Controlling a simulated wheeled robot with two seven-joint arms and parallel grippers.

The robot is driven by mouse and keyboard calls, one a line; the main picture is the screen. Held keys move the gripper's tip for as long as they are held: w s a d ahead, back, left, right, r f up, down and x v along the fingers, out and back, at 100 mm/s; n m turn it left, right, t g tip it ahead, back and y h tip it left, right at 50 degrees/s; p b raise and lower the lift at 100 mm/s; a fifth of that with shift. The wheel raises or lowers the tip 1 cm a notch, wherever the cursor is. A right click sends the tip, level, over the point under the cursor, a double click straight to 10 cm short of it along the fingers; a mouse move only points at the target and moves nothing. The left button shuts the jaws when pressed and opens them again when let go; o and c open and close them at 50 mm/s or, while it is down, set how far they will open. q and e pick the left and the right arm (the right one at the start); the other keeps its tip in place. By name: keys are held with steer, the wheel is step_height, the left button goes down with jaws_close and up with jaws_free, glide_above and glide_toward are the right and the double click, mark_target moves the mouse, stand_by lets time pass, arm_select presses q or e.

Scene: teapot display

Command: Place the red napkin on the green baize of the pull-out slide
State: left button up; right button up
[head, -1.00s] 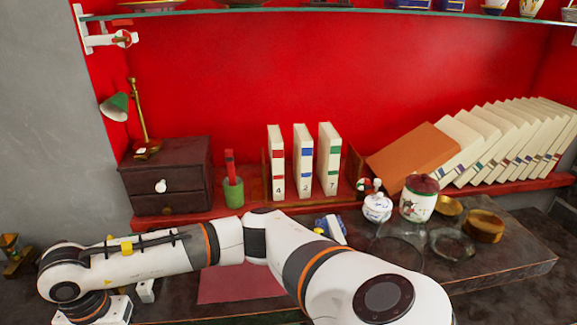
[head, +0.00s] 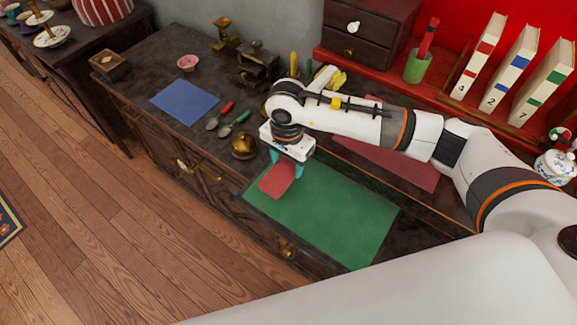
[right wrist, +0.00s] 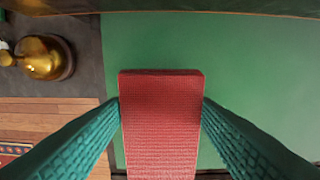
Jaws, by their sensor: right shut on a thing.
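The red napkin (head: 277,180) is a small folded-looking red piece, held in my right gripper (head: 289,162) over the near-left part of the green baize (head: 325,220). In the right wrist view the napkin (right wrist: 161,120) lies between the two teal fingers, which press on its two side edges. The green baize (right wrist: 245,60) spreads beneath and beyond it. I cannot tell whether the napkin touches the baize or hangs just above. My left gripper is not in view.
A brass knob-shaped piece (head: 243,146) stands left of the baize, near two spoons (head: 228,118). A blue sheet (head: 184,101) lies farther left. A darker red sheet (head: 395,163) lies behind the baize. The rest of the baize is clear.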

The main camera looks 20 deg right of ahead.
mark_target(287, 166)
step_height(287, 166, down, 3)
steer(key=shift+f, duration=0.15)
steer(key=shift+f, duration=0.2)
steer(key=o, duration=1)
steer(key=shift+r, duration=0.1)
steer(key=shift+c, duration=0.2)
steer(key=shift+r, duration=0.15)
step_height(287, 166, up, 12)
steer(key=b, duration=0.1)
steer(key=shift+b, duration=0.3)
